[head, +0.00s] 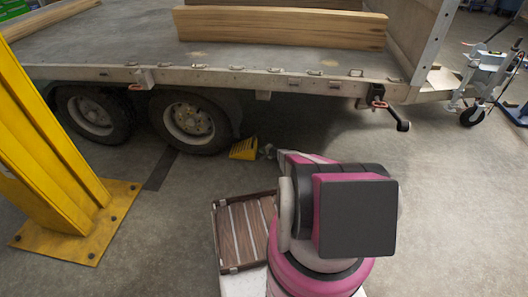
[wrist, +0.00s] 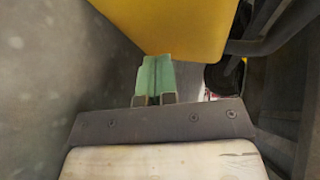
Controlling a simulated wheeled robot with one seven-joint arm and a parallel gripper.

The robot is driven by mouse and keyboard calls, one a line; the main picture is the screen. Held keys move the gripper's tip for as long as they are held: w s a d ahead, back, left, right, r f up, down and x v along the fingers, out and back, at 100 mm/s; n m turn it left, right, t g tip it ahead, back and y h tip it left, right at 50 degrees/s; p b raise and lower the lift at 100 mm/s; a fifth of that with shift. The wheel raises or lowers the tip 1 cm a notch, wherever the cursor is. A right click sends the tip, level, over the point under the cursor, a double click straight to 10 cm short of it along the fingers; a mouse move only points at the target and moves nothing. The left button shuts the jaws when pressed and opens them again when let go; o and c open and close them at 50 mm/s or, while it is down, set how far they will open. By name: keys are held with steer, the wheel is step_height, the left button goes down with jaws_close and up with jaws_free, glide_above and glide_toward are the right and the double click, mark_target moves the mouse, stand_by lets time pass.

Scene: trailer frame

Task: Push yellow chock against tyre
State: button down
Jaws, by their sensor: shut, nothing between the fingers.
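The yellow chock (head: 244,149) sits on the floor just right of the rear tyre (head: 190,122) of the trailer. In the head view its left end is close to the tyre; I cannot tell if they touch. My gripper (head: 268,151) is low, at the right side of the chock, partly hidden by my arm. In the wrist view the chock (wrist: 170,25) fills the top middle, right ahead of my green fingertips (wrist: 155,75). The fingers are together with nothing between them. Whether they touch the chock is unclear.
The trailer bed (head: 240,80) overhangs the chock and tyre. A second tyre (head: 92,115) stands to the left. A yellow post (head: 45,150) is bolted to the floor at the left. A crank handle (head: 402,125) hangs at the right. Open floor lies in front.

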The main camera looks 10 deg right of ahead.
mark_target(239, 148)
steer(key=shift+w+a, duration=0.95)
steer(key=shift+a, duration=1.45)
steer(key=shift+w+a, duration=1)
steer(key=shift+a, duration=1.35)
steer(key=shift+w+a, duration=0.95)
steer(key=shift+a, duration=1.45)
steer(key=shift+w+a, duration=0.15)
steer(key=shift+a, duration=0.4)
steer(key=shift+w+a+f, duration=0.1)
steer(key=shift+w+a, duration=0.05)
steer(key=shift+a, duration=0.05)
steer(key=shift+s+d+r, duration=0.25)
steer(key=shift+s+d, duration=0.15)
steer(key=shift+d, duration=0.25)
steer(key=shift+s+d+r, duration=0.2)
steer(key=shift+s+d, duration=0.15)
steer(key=shift+d, duration=0.25)
steer(key=shift+s+d+r, duration=0.2)
steer(key=shift+s+d, duration=0.15)
steer(key=shift+d, duration=0.75)
steer(key=shift+s+d+r, duration=0.25)
steer(key=shift+s+d, duration=0.1)
steer(key=shift+d, duration=0.7)
steer(key=shift+s+d+r, duration=0.2)
steer(key=shift+s+d, duration=0.15)
steer(key=shift+d, duration=0.75)
